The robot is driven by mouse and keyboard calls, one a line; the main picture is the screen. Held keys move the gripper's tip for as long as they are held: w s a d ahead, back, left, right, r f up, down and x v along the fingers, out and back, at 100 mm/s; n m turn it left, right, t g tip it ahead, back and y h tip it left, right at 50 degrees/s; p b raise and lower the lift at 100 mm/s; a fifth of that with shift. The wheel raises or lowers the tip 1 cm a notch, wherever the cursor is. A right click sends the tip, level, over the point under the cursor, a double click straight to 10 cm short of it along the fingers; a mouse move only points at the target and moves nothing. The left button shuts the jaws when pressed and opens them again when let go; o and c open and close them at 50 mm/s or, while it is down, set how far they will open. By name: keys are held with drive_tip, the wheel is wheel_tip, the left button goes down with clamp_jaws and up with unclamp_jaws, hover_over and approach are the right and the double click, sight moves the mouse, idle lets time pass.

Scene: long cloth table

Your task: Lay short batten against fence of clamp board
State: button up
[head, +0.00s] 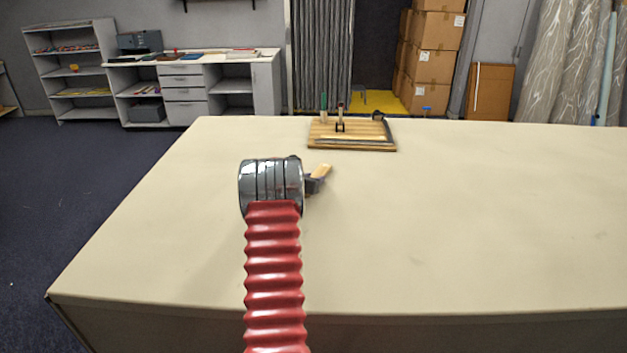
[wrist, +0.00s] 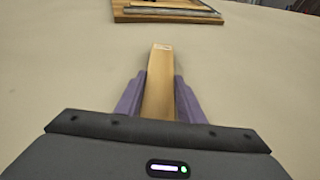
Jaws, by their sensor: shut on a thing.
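The short batten (wrist: 160,85) is a pale wooden strip. In the wrist view it lies between the two purple fingers of my gripper (wrist: 160,98), its far end sticking out past the fingertips. In the head view the batten (head: 323,170) shows just right of my gripper (head: 314,181), most of which is hidden behind my arm. The gripper is shut on it. The clamp board (head: 352,146) is a wooden board near the table's far edge, beyond the batten and apart from it. Its grey fence (head: 390,131) runs along the board; the near part also shows in the wrist view (wrist: 172,12).
Upright clamp parts (head: 340,118) and a dark knob (head: 378,116) stand at the board's back. The pale cloth table (head: 480,220) is clear to the right and between gripper and board. Shelves and stacked boxes (head: 436,55) stand well behind it.

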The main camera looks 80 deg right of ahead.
drive_tip(key=shift+f, duration=0.1)
drive_tip(key=o, duration=1.2)
drive_tip(key=shift+f, duration=0.1)
drive_tip(key=shift+w+a+r, duration=0.1)
drive_tip(key=shift+a+r, duration=0.25)
drive_tip(key=shift+a, duration=0.15)
drive_tip(key=v, duration=1.1)
drive_tip(key=shift+f, duration=0.1)
